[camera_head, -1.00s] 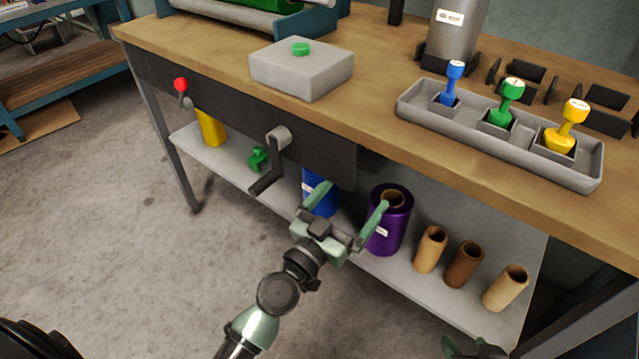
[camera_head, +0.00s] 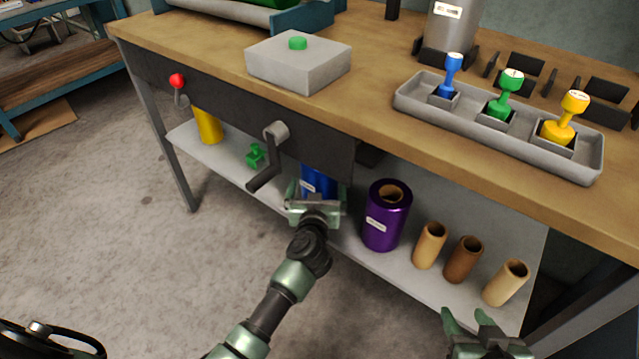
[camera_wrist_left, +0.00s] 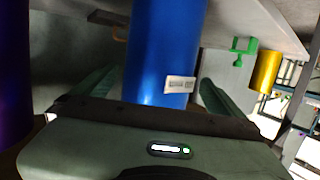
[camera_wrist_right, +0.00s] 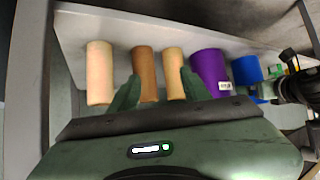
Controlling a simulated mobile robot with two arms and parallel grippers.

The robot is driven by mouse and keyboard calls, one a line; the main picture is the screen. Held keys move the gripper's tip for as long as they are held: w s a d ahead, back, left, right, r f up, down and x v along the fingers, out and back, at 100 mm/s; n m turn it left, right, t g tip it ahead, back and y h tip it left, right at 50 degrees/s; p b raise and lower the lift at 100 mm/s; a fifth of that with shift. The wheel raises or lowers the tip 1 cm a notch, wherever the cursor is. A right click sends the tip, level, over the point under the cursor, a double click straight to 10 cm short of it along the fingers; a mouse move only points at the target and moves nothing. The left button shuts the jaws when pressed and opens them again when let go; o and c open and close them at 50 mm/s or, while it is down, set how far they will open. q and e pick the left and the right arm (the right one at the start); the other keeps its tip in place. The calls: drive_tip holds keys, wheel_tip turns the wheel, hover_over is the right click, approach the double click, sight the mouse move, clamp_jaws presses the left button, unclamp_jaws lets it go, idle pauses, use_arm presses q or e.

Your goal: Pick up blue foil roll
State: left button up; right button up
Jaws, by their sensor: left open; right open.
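The blue foil roll (camera_head: 318,181) stands on the lower shelf under the workbench. Its top is hidden by the bench front and its lower part by my left gripper. My left gripper (camera_head: 316,196) is open at the roll, with one finger on either side of it. The left wrist view shows the blue roll (camera_wrist_left: 165,50) upright between the open fingers (camera_wrist_left: 153,92), its label facing the gripper. I cannot tell whether the fingers touch it. My right gripper (camera_head: 468,322) is open and empty, low at the right, in front of the shelf.
A purple roll (camera_head: 386,220) stands just right of the blue one. Several brown cardboard tubes (camera_head: 430,246) stand further right. A crank handle (camera_head: 268,160) hangs left of my left gripper, near a green clamp-like piece (camera_head: 255,155) and a yellow roll (camera_head: 209,125).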

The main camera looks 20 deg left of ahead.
use_arm(q)
drive_tip(key=b+x, duration=0.2)
drive_tip(key=shift+w+f, duration=0.25)
drive_tip(key=b+x, duration=0.1)
drive_tip(key=x, duration=0.1)
drive_tip(key=shift+w+b, duration=0.3)
drive_tip(key=shift+w, duration=0.05)
use_arm(e)
drive_tip(key=w+a+r+t+y, duration=0.1)
drive_tip(key=w+r+t, duration=0.1)
drive_tip(key=r+t, duration=0.3)
drive_tip(key=w+a+r+t+y, duration=0.2)
drive_tip(key=w+r+t, duration=0.1)
drive_tip(key=r, duration=0.7)
drive_tip(key=shift+a+r+t, duration=0.3)
drive_tip(key=shift+r+t, duration=0.1)
drive_tip(key=shift+t, duration=0.5)
use_arm(q)
drive_tip(key=shift+c, duration=0.3)
drive_tip(key=c, duration=1.5)
drive_tip(key=shift+r, duration=0.2)
drive_tip(key=shift+c, duration=1.4)
